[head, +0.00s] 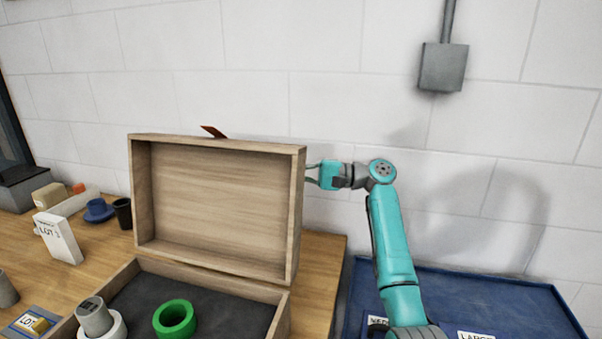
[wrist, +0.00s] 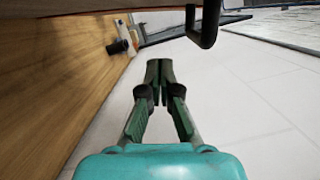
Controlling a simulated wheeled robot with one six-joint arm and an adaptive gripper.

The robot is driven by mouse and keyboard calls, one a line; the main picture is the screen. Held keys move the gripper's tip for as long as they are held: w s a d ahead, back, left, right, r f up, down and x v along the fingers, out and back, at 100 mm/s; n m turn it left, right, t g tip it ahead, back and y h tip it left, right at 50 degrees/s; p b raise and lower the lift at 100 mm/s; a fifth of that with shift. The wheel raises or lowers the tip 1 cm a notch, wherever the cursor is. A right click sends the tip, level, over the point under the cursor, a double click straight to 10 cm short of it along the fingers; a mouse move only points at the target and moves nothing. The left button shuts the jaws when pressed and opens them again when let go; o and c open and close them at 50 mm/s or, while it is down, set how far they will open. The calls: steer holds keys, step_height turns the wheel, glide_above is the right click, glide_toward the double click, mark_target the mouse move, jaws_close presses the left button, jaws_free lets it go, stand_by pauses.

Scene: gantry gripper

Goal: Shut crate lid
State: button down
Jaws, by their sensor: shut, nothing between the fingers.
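The wooden crate (head: 283,318) stands on the table with its lid (head: 215,200) raised, open side facing me. A reddish-brown tab (head: 213,131) sticks up at the lid's top edge. My gripper (head: 312,174) is at the lid's right edge, its tips partly hidden by the lid; I cannot tell whether they touch it. In the wrist view my gripper (wrist: 159,70) has its fingers together with nothing between them. Inside the crate are a green ring (head: 175,319) and a grey cylinder (head: 95,318) in a white ring (head: 117,328).
A blue tray (head: 490,303) lies at right. The wall (head: 330,100) is close behind. A dark hooked bar (wrist: 207,28) shows in the wrist view.

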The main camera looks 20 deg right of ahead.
mark_target(265, 173)
steer(key=a, duration=0.4)
steer(key=a+r, duration=0.1)
steer(key=a, duration=0.1)
steer(key=shift+s+a, duration=0.1)
steer(key=shift+s, duration=0.1)
steer(key=shift+s+a+r, duration=0.15)
steer(key=shift+s+a, duration=0.15)
steer(key=shift+s, duration=0.15)
